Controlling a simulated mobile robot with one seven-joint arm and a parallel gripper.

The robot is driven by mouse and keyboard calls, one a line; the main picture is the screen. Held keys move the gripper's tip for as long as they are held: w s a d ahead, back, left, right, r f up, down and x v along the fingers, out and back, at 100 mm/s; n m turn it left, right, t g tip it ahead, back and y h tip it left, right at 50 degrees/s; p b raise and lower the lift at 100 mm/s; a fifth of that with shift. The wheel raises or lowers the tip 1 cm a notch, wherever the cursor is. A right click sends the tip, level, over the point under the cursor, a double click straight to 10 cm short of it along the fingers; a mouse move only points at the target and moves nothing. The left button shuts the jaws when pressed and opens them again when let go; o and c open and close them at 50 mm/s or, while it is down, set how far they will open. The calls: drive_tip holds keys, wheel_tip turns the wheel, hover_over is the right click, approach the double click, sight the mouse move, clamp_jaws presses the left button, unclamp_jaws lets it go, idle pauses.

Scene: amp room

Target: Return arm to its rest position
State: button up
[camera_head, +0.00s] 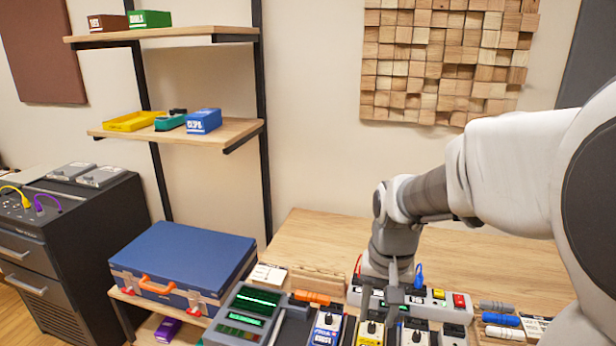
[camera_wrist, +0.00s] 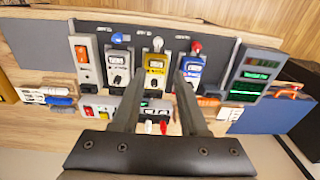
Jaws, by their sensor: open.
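My arm reaches in from the right in the head view and bends down over the workbench (camera_head: 450,262). My gripper (camera_head: 384,300) points down over a row of small pedal-like devices. In the wrist view my gripper (camera_wrist: 158,85) has its two dark fingers spread apart with nothing held between them. A yellow pedal (camera_wrist: 156,66) shows between the fingertips, beyond them. A grey-white pedal (camera_wrist: 117,68) is to its left and a blue pedal (camera_wrist: 192,72) to its right. I cannot tell whether the fingers touch anything.
A power strip (camera_head: 440,308) with a blue plug lies close to my gripper. A grey device with green displays (camera_head: 246,312) stands left of the pedals. A blue case (camera_head: 183,258) and wall shelves (camera_head: 190,131) are at the left. The bench's back is largely clear.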

drive_tip(key=s+r+n+t, duration=0.3)
drive_tip(key=s+r+t, duration=0.2)
drive_tip(key=s+r, duration=0.5)
drive_tip(key=s, duration=0.3)
drive_tip(key=shift+s+d+r, duration=0.1)
idle(1.3)
